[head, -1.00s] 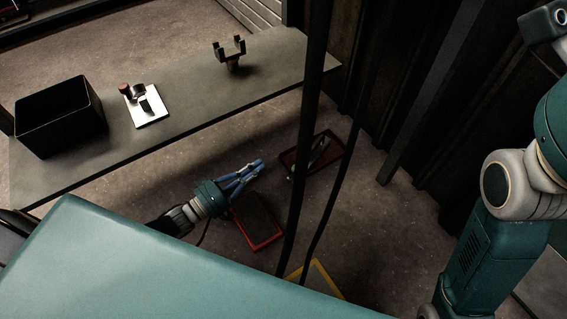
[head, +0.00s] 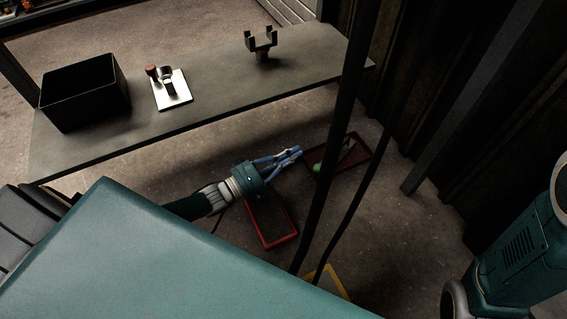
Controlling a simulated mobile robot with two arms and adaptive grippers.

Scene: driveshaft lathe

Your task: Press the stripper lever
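A small fixture on a pale plate (head: 176,98) stands on the grey table, with a red knob (head: 151,71) and a dark upright part. I cannot tell which of its parts is the stripper lever. My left gripper (head: 298,152) is in front of the table, to the right of and below the fixture in the picture, apart from it. Its blue fingers come together at the tips, with nothing seen between them. My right gripper is out of view; only part of the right arm shows at the right edge.
A black open bin (head: 86,92) and a forked stand (head: 262,45) are on the grey table (head: 225,92). Red-rimmed trays (head: 283,240) lie below, one holding a green-ended object (head: 317,167). A yellow-edged item (head: 333,283) is lower. Dark vertical bars (head: 335,140) cross the view.

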